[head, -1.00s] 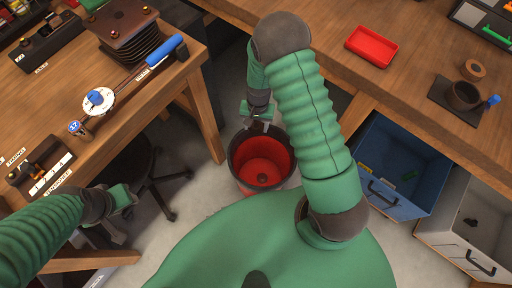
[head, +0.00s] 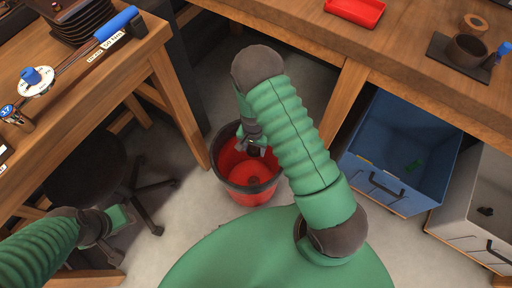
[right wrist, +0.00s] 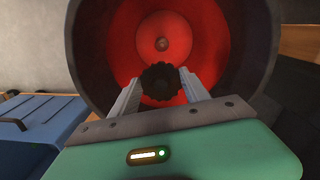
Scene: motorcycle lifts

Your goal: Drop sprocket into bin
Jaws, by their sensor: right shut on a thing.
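The sprocket (right wrist: 160,84) is a small dark toothed disc, held between the fingertips of my right gripper (right wrist: 160,88) in the right wrist view. The bin (right wrist: 85,50) is a round bucket with a dark rim and red inside. The sprocket is hard to make out there. A small dark spot shows at the centre of the bin's floor. My left gripper (head: 118,228) is at lower left, away from the bin; its fingers are unclear.
A blue drawer (head: 400,150) and a grey drawer (head: 480,210) stand open to the right. A wooden bench (head: 90,75) is at left, with a black stool (head: 88,172) beneath it. A red tray (head: 355,10) lies on the right bench.

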